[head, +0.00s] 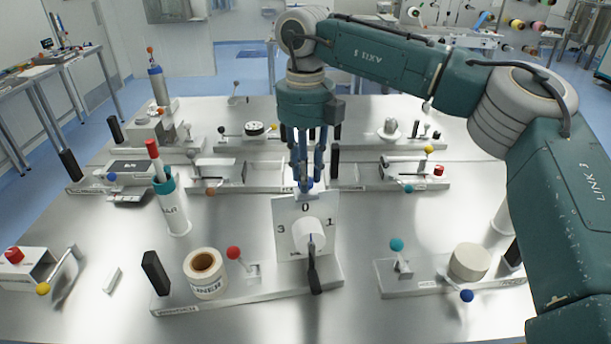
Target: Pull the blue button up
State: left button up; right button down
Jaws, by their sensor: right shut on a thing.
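My right gripper (305,188) comes down from above at the middle of the table. Its blue fingers are shut on a small blue button (306,184), just above the top edge of the white dial plate (290,214). The fingers hide most of the button, so I cannot tell how far up it sits. The plate is marked 3, 0 and 1 and carries a white knob (308,235) with a dark lever (313,270) pointing down. My left gripper is not in view.
The dial plate stands on a metal base with a liner roll (205,274), a red ball lever (233,253) and a black handle (155,272). A teal ball lever (397,245) stands to the right. A white canister (173,208) stands to the left.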

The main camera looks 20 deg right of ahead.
jog(key=shift+r, duration=0.1)
jog(key=c, duration=1.5)
grip_release()
jog(key=shift+o, duration=0.5)
jog(key=shift+r, duration=0.1)
notch_tip(320, 180, up, 12)
